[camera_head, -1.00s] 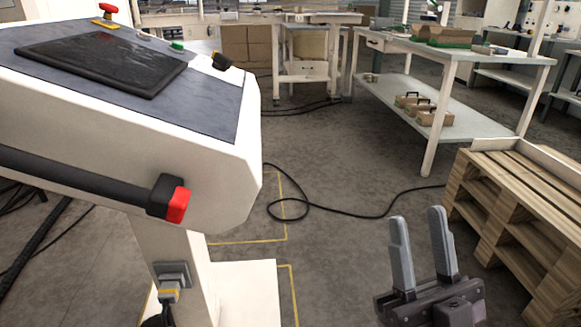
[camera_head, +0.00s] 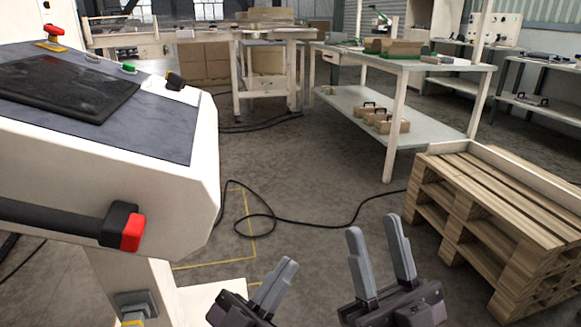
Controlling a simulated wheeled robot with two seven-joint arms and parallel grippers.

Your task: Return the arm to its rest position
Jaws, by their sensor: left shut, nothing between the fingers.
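My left gripper (camera_head: 284,268) is at the bottom middle of the head view. Its grey fingers are together, with nothing held between them. My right gripper (camera_head: 374,232) is to its right, with its two fingers upright and apart and nothing between them. Both grippers are over the floor and appear clear of other things. The rest of both arms is below the picture's edge.
A white console (camera_head: 190,170) with a dark screen and a red-ended black bar stands at the left. A wooden pallet stack (camera_head: 450,205) is at the right. A workbench (camera_head: 435,68) stands behind. A black cable (camera_head: 330,225) lies on the open floor.

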